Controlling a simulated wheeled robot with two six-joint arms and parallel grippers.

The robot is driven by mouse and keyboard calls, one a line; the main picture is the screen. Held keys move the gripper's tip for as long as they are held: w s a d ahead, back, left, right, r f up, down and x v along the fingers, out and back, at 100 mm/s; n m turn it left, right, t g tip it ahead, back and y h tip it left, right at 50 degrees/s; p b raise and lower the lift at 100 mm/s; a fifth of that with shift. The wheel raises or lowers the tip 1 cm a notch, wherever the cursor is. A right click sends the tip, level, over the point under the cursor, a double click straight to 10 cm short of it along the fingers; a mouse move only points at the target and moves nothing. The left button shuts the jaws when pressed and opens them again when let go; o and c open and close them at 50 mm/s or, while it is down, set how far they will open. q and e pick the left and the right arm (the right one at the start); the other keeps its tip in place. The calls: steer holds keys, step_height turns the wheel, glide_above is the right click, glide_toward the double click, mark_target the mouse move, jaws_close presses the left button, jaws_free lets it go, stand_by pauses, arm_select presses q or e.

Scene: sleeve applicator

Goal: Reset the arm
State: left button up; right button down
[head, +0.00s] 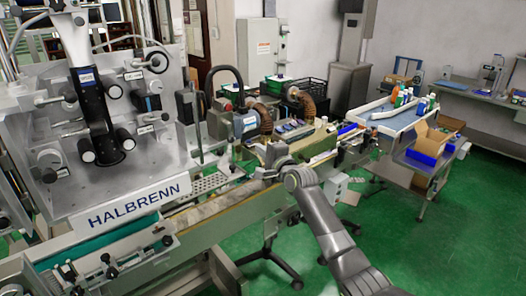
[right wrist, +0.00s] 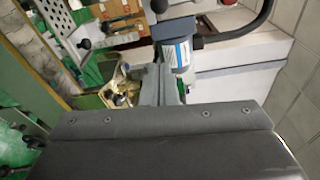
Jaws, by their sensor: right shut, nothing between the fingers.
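My right arm (head: 335,240) reaches in from the bottom right of the head view. My right gripper (head: 266,171) is at its far end, over the conveyor side of the sleeve applicator, and looks small and partly merged with the machine behind. In the right wrist view my dark gripper housing fills the bottom and the grey fingers (right wrist: 168,86) are together with nothing between them. The sleeve applicator (head: 130,200) with the HALBRENN plate stands at the left. My left gripper is not in view.
A blue-and-white motor unit (head: 246,124) with brown hoses stands behind my right gripper; it also shows in the right wrist view (right wrist: 178,54). A table with bottles (head: 400,115) and a cardboard box (head: 430,138) stand at the right. Green floor (head: 430,245) is open at lower right.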

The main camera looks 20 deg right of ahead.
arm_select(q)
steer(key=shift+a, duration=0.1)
arm_select(e)
steer(key=shift+s+d, duration=0.15)
steer(key=shift+s, duration=0.05)
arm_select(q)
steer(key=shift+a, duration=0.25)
